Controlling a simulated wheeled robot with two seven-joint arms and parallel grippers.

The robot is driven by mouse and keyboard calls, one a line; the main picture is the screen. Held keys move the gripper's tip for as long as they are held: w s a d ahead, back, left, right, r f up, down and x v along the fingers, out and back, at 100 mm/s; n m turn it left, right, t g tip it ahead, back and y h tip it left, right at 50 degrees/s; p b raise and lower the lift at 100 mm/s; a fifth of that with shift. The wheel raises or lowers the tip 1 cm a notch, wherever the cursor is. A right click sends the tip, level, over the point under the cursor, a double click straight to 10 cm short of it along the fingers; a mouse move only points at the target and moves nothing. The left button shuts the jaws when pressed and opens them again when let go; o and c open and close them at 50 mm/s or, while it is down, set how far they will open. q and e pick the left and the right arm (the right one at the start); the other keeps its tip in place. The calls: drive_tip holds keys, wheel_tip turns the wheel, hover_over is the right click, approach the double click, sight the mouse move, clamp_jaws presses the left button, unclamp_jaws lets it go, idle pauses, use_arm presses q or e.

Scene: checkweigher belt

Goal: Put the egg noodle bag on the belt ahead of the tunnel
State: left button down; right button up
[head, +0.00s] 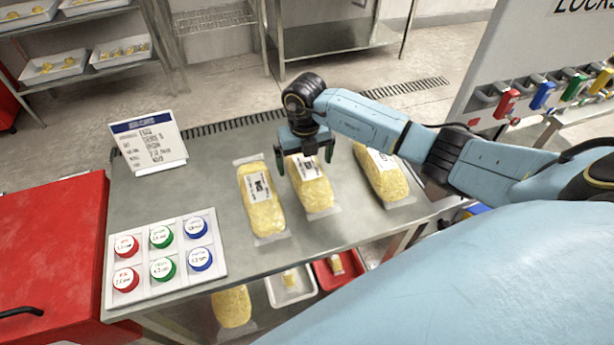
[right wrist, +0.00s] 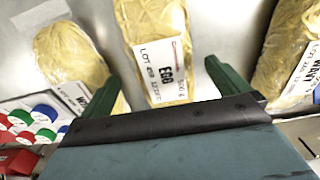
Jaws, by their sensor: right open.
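The egg noodle bag (head: 313,193) is the middle of three clear bags of yellow noodles on the grey metal table. In the right wrist view the bag (right wrist: 158,22) has a white label reading EGG and a lot number. My right gripper (head: 305,158) is open over the far, labelled end of this bag. In the right wrist view its two green fingers (right wrist: 160,75) stand on either side of the bag, with nothing gripped. Whether they are down at bag height I cannot tell. My left gripper, the belt and the tunnel are not in view.
Similar bags lie left (head: 263,208) and right (head: 382,174) of it. A white tray of coloured round pieces (head: 215,262) and a sign card (head: 148,142) occupy the table's left side. A red cabinet (head: 50,240) adjoins at left. Bins (head: 290,290) sit below.

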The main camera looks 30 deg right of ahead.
sight(307, 166)
drive_tip(key=f+b, duration=0.1)
drive_tip(key=f, duration=0.1)
drive_tip(key=f+b, duration=0.2)
drive_tip(key=shift+s+d+f, duration=0.15)
drive_tip(key=shift+s+f, duration=0.05)
drive_tip(key=shift+f, duration=0.05)
drive_tip(key=shift+r, duration=0.1)
